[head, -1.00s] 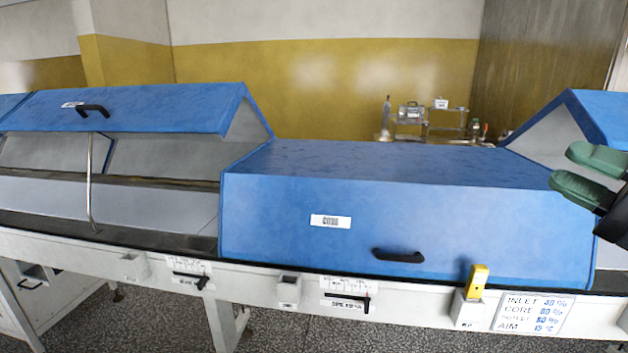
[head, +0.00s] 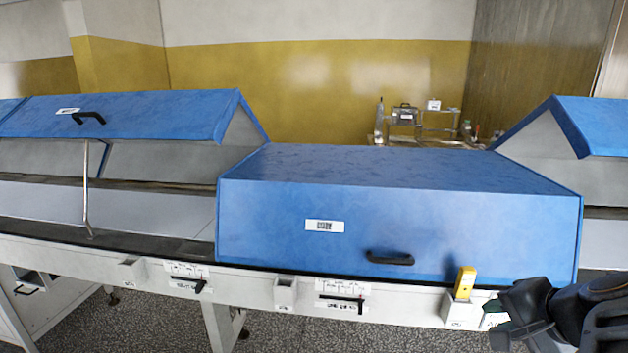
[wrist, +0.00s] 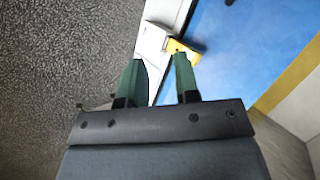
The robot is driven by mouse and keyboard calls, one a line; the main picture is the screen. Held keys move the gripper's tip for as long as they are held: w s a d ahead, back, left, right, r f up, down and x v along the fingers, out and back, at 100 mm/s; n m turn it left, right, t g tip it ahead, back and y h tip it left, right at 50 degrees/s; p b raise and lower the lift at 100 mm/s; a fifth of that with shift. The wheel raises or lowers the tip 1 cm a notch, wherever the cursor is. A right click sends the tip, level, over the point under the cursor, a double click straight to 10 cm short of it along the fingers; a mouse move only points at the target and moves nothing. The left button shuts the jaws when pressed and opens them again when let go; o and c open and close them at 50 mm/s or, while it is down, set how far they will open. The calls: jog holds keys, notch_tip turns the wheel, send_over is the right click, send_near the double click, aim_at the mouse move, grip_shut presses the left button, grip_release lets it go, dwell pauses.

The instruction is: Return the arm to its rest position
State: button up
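My gripper (head: 497,322) is low at the right of the head view, in front of the white machine rail. Its green fingers are mostly hidden there behind its dark body. In the wrist view my gripper (wrist: 159,62) shows two green fingers apart with nothing between them. A yellow device (head: 465,282) stands upright in a white holder on the rail, just left of and above my gripper. A yellow item (wrist: 182,48), likely the same device, shows just beyond the fingertips in the wrist view.
A closed blue hood (head: 390,225) with a black handle (head: 389,258) covers the middle of the line. Raised blue hoods stand at left (head: 130,115) and right (head: 600,125). The speckled floor (head: 290,335) in front looks clear. A cart (head: 420,120) stands behind.

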jog(key=a+f+n+g+h+p, duration=0.1)
jog(key=a+f+n+g+p, duration=0.1)
jog(key=a+n, duration=0.4)
jog(key=s+a+f+n+g+h+p, duration=0.1)
jog(key=a+f+n+g+p, duration=0.1)
jog(key=a+n, duration=0.5)
jog(key=a+f+p, duration=0.1)
jog(key=a, duration=0.2)
jog(key=shift+s+f+g, duration=0.2)
jog(key=shift+f+g, duration=0.2)
